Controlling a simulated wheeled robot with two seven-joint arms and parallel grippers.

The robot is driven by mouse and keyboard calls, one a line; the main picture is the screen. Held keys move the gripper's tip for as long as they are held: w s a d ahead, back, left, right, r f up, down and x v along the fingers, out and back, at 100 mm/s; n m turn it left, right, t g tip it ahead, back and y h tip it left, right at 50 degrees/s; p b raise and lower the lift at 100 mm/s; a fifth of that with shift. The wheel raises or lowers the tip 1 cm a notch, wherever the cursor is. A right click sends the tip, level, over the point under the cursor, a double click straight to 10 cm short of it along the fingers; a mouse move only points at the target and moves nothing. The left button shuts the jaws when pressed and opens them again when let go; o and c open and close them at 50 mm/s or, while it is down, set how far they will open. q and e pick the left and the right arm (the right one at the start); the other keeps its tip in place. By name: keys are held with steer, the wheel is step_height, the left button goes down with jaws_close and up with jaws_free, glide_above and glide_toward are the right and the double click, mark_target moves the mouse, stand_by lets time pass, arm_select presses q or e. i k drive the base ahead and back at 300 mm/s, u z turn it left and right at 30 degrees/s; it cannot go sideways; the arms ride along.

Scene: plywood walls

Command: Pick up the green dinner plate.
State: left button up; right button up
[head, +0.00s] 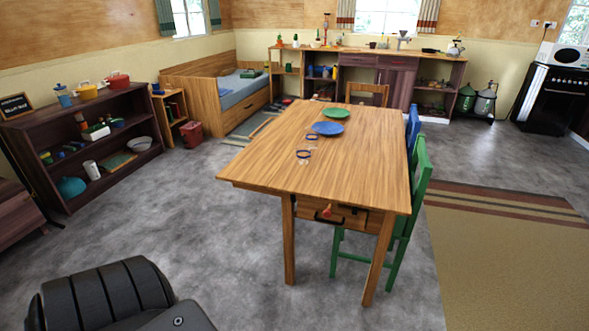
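The green dinner plate (336,113) lies flat near the far end of the wooden table (300,176). A blue plate (327,128) lies just in front of it, nearer to me, and the two look close together. Neither of my grippers is in view. A dark rounded part of my own body shows at the bottom left, well away from the table.
A dark shelf (80,140) is at left. Grey floor (200,225) left of the table is clear.

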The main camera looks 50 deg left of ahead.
mark_target(334, 113)
steer(key=k, duration=0.45)
steer(key=u, duration=0.7)
steer(key=i, duration=0.35)
steer(key=u, duration=0.7)
